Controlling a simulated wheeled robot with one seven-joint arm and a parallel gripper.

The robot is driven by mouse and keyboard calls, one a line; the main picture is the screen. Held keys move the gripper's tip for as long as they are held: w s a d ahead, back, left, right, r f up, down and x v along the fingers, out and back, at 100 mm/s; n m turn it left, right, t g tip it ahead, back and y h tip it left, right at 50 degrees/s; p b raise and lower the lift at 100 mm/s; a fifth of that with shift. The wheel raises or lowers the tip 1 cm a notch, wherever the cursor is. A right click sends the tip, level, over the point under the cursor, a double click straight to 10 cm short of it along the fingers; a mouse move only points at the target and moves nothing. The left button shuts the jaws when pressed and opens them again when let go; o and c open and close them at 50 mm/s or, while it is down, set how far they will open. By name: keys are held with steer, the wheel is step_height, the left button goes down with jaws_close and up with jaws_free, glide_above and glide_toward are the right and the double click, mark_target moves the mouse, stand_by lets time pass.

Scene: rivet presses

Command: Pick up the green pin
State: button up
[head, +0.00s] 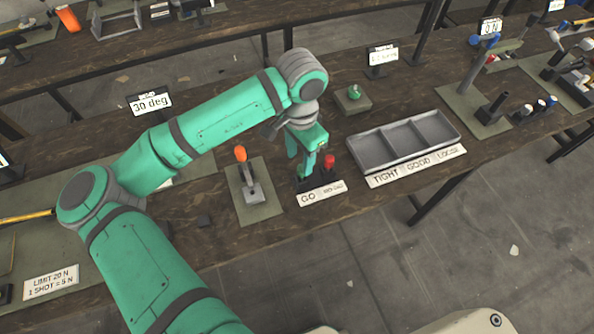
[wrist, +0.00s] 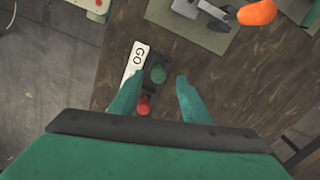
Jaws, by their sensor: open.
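In the wrist view the green pin (wrist: 159,73) stands in a dark holder next to the red pin (wrist: 144,105). Both are seen from above, beside a white label reading GO. My gripper (wrist: 159,80) is open, and its two green fingers lie to either side of the green pin in the picture. No contact can be made out. In the head view my gripper (head: 302,160) is over the holder, left of the red pin (head: 329,161). There the green pin cannot be told apart from my green fingers.
A lever with an orange knob (head: 240,154) stands on a mat left of the holder. A grey tray with three compartments (head: 352,142) is to the right. A small block with a green knob (head: 354,92) sits behind. The bench's front edge is close to the holder.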

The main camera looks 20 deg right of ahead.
mark_target(301, 167)
steer(key=shift+s+d+f, duration=0.15)
steer(key=shift+d+f, duration=0.2)
steer(key=shift+f, duration=0.2)
steer(key=shift+w+f, duration=0.2)
steer(key=shift+f, duration=2.3)
steer(key=shift+a, duration=0.15)
jaws_close()
steer(key=shift+s, duration=0.1)
